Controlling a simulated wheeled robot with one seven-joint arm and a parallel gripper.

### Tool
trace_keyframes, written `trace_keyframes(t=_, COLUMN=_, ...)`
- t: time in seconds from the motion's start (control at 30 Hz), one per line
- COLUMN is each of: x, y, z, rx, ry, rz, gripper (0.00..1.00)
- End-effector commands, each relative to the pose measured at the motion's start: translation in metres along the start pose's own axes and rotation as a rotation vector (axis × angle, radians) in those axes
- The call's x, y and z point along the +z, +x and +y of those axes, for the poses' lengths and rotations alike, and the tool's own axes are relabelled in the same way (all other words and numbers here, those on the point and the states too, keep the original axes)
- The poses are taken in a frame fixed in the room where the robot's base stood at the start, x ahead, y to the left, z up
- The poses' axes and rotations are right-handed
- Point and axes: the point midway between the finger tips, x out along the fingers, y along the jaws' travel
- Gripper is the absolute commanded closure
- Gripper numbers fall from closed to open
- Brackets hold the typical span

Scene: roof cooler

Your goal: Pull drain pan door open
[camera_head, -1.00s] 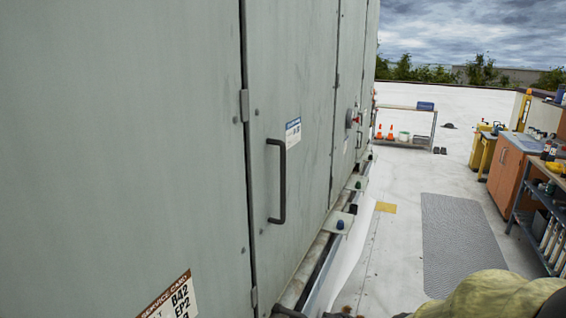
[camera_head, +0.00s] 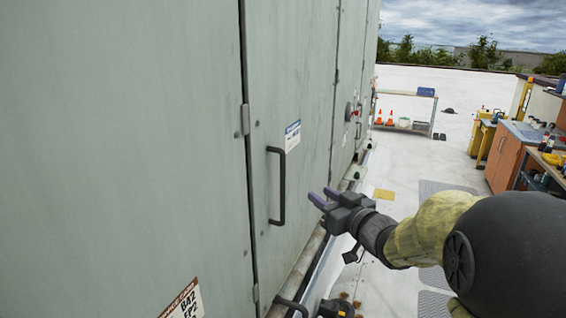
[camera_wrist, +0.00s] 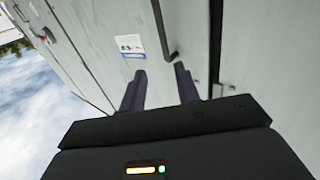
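The grey door panel (camera_head: 295,70) is closed, flush with the cooler wall, with hinges on its left edge. Its dark vertical bar handle (camera_head: 282,186) stands out below a blue-and-white label. My gripper (camera_head: 322,196) is open and empty to the right of the handle, apart from it, with its two purple fingers pointing toward the door. In the wrist view my gripper (camera_wrist: 160,70) shows its fingers spread, and the handle (camera_wrist: 160,28) lies beyond them, its end near the gap between the tips. The door surface (camera_wrist: 105,15) fills the background.
A ledge with pipework runs along the wall's foot. A shelf with cones (camera_head: 405,110) stands far back. An orange cabinet (camera_head: 502,160) and workbench stand at right. The pale roof between is mostly open.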

Motion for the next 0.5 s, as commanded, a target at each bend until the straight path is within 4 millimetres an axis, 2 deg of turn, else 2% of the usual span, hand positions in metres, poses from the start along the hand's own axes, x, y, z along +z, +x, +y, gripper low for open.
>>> trace_keyframes(t=0.37, x=-0.0037, y=0.0015, z=-0.0031, rx=-0.02, ry=-0.001, rz=0.013, gripper=0.68)
trace_keyframes(t=0.5, x=-0.0044, y=0.0084, z=-0.0034, rx=-0.021, ry=0.0, rz=0.013, gripper=0.68)
